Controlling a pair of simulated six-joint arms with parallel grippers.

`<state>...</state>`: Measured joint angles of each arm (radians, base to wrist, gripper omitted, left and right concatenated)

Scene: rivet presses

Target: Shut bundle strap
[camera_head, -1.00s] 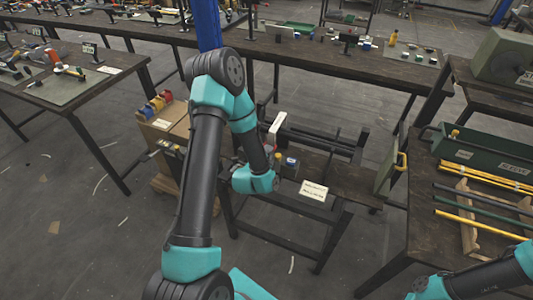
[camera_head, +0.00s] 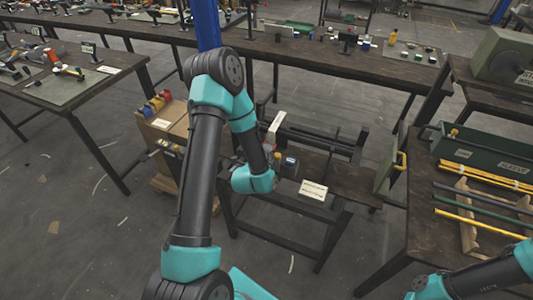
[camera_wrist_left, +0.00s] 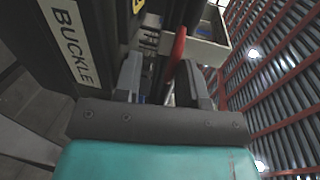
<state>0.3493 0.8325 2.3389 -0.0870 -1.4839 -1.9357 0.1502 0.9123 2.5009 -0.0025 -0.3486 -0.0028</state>
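A red lever (camera_wrist_left: 175,52) shows in the left wrist view, between the two dark fingers of my left gripper (camera_wrist_left: 160,82). The fingers are apart. The lever is closer to the right finger, with a gap on its left; I cannot tell whether it touches. A dark panel with a white BUCKLE label (camera_wrist_left: 66,38) stands to the left. In the head view, my left wrist is over a small dark bench (camera_head: 345,185), and the fingers are hidden or too small to tell. No strap can be made out clearly. My right gripper is out of view; part of its arm shows at lower right.
A cream card (camera_head: 313,190) lies on the small bench's front edge. A green bin (camera_head: 480,150) and yellow and dark rods (camera_head: 485,225) are on the right table. A long table (camera_head: 310,55) runs behind. A grey bin (camera_wrist_left: 205,50) is beyond the fingers.

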